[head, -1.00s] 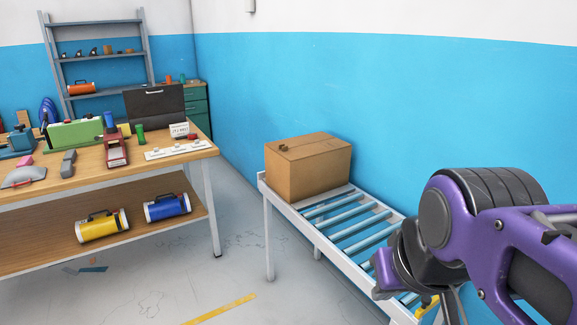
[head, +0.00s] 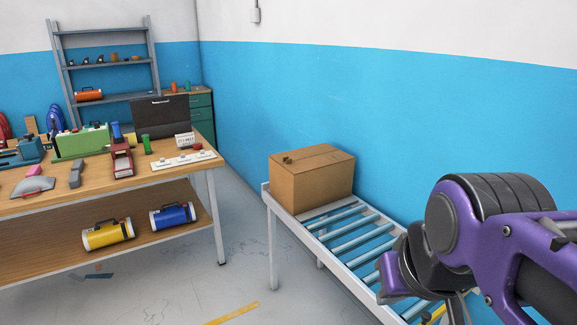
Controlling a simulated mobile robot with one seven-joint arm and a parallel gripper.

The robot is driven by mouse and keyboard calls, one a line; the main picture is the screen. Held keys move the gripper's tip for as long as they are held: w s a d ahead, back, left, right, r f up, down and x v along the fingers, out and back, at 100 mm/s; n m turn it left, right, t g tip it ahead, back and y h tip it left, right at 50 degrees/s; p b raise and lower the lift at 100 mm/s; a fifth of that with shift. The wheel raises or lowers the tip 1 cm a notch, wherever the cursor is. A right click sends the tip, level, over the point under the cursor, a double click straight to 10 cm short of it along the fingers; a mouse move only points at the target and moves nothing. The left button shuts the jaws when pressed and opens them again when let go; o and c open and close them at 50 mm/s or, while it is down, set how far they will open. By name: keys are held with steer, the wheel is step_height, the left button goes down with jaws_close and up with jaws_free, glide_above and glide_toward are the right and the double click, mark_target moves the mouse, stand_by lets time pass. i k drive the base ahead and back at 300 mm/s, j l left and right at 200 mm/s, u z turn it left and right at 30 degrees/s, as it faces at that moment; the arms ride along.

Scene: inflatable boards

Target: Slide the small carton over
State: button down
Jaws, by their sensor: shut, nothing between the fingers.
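A brown cardboard carton (head: 312,182), closed and upright, sits at the far end of the roller conveyor (head: 352,240), close to the blue wall. A small dark mark or tab shows on its top. My purple and black arm reaches in from the right over the near part of the conveyor, well apart from the carton. The fingers of my gripper do not show clearly; the arm's lower end runs down to the bottom edge. A small yellow piece (head: 434,314) shows beneath the arm, and I cannot tell what it is.
A wooden workbench (head: 110,183) with tools stands at the left, with a yellow canister (head: 108,235) and a blue canister (head: 172,216) on its lower shelf. Bare floor lies between bench and conveyor. Conveyor rollers nearer than the carton are clear up to my arm.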

mark_target(298, 194)
steer(key=i+j+z, duration=0.15)
steer(key=z, duration=0.6)
steer(key=i+j+z, duration=0.3)
steer(key=j, duration=0.2)
steer(key=j+z, duration=0.15)
steer(key=j, duration=0.15)
steer(key=i+j+z, duration=0.1)
steer(key=j, duration=0.3)
steer(key=i+j+z, duration=0.1)
steer(key=j, duration=0.25)
steer(key=i+j, duration=0.15)
steer(key=j, duration=0.25)
steer(key=i+j+z, duration=0.15)
steer(key=j, duration=0.25)
steer(key=i+j, duration=0.1)
steer(key=j, duration=0.45)
steer(key=i+j, duration=0.1)
steer(key=j, duration=0.45)
steer(key=i+j, duration=0.1)
steer(key=j, duration=0.45)
steer(key=i+z, duration=0.05)
